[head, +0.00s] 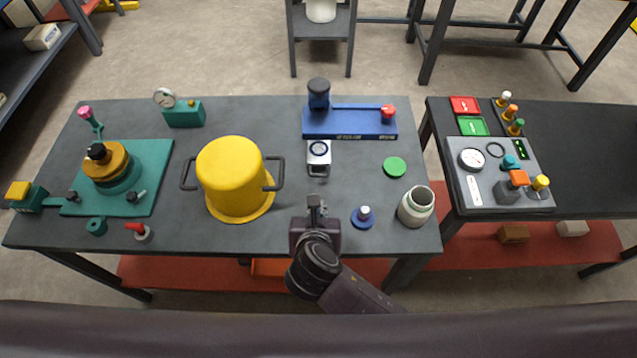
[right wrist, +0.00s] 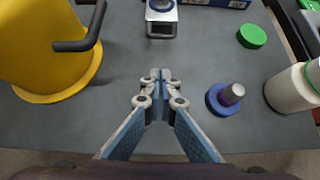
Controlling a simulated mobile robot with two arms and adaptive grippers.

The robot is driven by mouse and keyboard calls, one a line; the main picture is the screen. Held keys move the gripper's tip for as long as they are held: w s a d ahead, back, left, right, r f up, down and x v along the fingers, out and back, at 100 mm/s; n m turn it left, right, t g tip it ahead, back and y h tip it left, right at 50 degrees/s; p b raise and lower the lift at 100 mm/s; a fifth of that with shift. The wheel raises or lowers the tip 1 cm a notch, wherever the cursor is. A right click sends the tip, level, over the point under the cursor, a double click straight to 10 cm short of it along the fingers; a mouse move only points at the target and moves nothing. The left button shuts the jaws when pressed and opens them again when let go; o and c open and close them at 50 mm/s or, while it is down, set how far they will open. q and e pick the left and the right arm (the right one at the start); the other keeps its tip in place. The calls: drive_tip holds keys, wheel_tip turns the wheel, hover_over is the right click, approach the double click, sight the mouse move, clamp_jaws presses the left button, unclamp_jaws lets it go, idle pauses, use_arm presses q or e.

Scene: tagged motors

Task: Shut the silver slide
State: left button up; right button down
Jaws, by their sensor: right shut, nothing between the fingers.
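The silver slide (head: 318,153) is a small silver block with a dark round dial on top and a dark handle on its near side. It sits on the dark table in front of the blue base, and its near part with the handle shows at the top of the right wrist view (right wrist: 161,14). I cannot tell how far it is open. My right gripper (head: 316,200) is shut and empty, a short way on the near side of the handle and apart from it; its fingertips meet in the right wrist view (right wrist: 162,76). My left gripper is not in view.
A yellow pot (head: 230,175) with dark handles stands left of the slide. The blue base (head: 350,130) lies behind it. A green disc (head: 395,167), a blue knob (head: 363,218) and a pale jar (head: 416,206) are to the right. The table between gripper and handle is clear.

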sight(319, 145)
drive_tip(key=x, duration=0.5)
drive_tip(key=w, duration=0.2)
drive_tip(key=w+p, duration=0.1)
drive_tip(key=shift+w+r, duration=0.15)
drive_tip(key=shift+r, duration=0.1)
drive_tip(key=shift+w, duration=0.4)
drive_tip(key=shift+w, duration=0.25)
drive_tip(key=w, duration=1.2)
drive_tip(key=shift+p, duration=0.3)
